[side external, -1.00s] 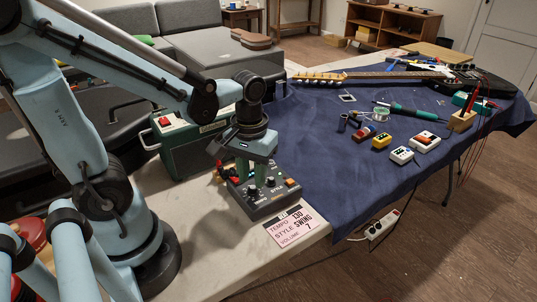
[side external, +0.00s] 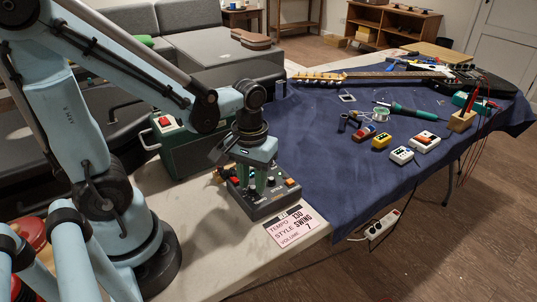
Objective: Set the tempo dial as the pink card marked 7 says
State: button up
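The pink card (side external: 291,227) lies on the pale bench top, in front of a dark grey control box (side external: 264,205). Its lines read tempo 130, style swing, volume 7; the small mark at its top is not clear. The box has several knobs, a red part at its left and an orange one (side external: 291,182) at its right. My gripper (side external: 261,188) points down over the box, its two greenish fingers apart among the knobs. I cannot tell whether they touch a knob. The dial settings are too small to read, and the gripper hides part of the panel.
A blue cloth (side external: 330,150) covers the bench to the right. On it lie a guitar (side external: 370,75), a soldering iron (side external: 410,111) and several small pedals (side external: 401,155).

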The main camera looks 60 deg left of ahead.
jog(key=shift+f, duration=0.55)
jog(key=shift+r, duration=0.15)
dwell(0.5)
jog(key=shift+c, duration=0.5)
